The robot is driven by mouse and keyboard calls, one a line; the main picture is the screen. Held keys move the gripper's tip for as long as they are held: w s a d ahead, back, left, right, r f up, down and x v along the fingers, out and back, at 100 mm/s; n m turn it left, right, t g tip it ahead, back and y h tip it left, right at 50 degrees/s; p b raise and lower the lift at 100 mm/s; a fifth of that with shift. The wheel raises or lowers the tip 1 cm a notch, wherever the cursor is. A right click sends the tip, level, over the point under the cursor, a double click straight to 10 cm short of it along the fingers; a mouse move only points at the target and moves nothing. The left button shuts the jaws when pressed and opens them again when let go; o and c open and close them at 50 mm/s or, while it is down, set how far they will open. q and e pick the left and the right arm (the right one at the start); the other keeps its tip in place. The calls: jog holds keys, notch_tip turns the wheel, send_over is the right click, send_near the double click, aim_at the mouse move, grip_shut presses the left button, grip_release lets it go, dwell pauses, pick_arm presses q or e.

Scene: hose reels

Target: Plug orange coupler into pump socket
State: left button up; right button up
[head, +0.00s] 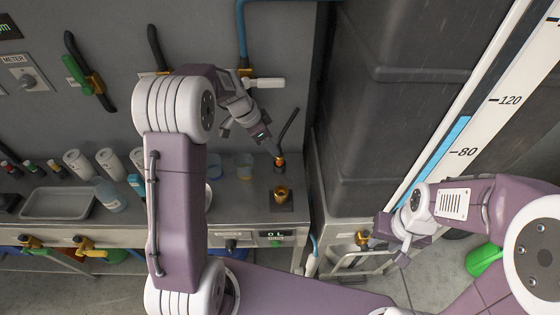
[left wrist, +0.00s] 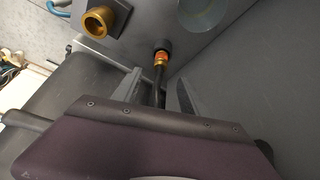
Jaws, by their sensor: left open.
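The orange coupler (head: 280,160) stands on the grey bench, its black hose rising from it. In the left wrist view the orange coupler (left wrist: 161,58) sits in a dark base, with the hose between the spread fingers. The brass pump socket (head: 281,195) is on a dark plate just in front of the coupler; it also shows in the left wrist view (left wrist: 100,20). My left gripper (head: 252,138) is open above and left of the coupler; I cannot tell whether a finger touches the hose. My right gripper (head: 391,246) looks open and empty, away at the right.
Cups (head: 244,166), a bottle (head: 108,195) and a grey tray (head: 58,204) stand on the bench to the left. Hoses with brass fittings (head: 95,83) hang on the back wall. A big dark tank (head: 375,110) and its level gauge (head: 460,130) stand right of the bench.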

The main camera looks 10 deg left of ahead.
aim_at(280, 159)
pick_arm(q)
jog(key=x, duration=0.3)
jog(key=shift+w+d, duration=0.15)
jog(key=shift+d, duration=0.05)
jog(key=x, duration=0.5)
jog(key=shift+w+f, duration=0.15)
jog(key=shift+w, duration=0.05)
jog(key=shift+s, duration=0.1)
jog(key=shift+c, duration=0.2)
grip_shut()
